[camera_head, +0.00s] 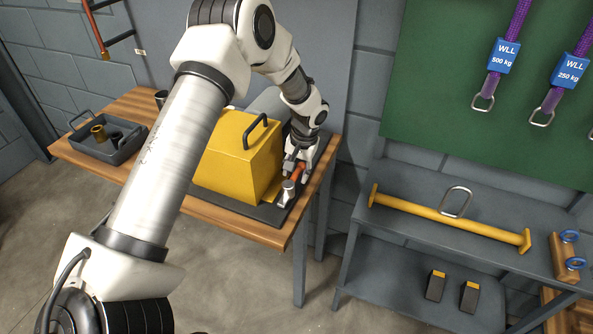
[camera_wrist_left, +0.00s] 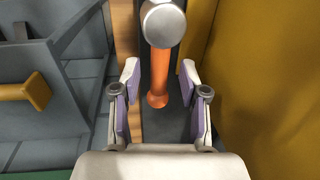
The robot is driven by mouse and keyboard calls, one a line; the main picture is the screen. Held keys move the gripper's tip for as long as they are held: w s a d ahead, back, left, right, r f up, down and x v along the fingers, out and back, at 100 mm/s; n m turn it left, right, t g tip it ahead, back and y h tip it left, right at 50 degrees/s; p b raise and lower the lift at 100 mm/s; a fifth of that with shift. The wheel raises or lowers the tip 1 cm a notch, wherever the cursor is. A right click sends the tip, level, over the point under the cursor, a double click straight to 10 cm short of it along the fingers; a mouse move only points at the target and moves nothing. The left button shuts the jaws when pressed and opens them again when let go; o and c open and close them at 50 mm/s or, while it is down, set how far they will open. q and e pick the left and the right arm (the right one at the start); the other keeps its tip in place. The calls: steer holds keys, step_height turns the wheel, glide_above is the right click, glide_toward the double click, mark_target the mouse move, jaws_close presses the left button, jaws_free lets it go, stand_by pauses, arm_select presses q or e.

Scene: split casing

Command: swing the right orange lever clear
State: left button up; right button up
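The yellow casing (camera_head: 235,152), with a dark handle on top, sits on a dark base plate (camera_head: 243,207) on the wooden bench. The orange lever (camera_head: 298,172) stands at its right side. My left gripper (camera_head: 301,163) is at the lever. In the left wrist view my left gripper (camera_wrist_left: 160,85) is open, with its purple-padded fingers on either side of the orange shaft and visible gaps to both. My right gripper is not in view.
A grey tray (camera_head: 83,147) with small parts is at the bench's left. A grey shelf unit (camera_head: 420,245) with a yellow lifting beam (camera_head: 420,213) stands at the right. In the left wrist view, the casing wall (camera_wrist_left: 265,90) is close right of my fingers.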

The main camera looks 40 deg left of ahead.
arm_select(q)
steer(key=shift+r, duration=0.1)
step_height(320, 180, up, 12)
steer(key=d, duration=0.1)
steer(key=shift+w+d, duration=0.25)
steer(key=shift+d, duration=0.1)
steer(key=shift+s+f, duration=0.1)
steer(key=shift+f, duration=0.15)
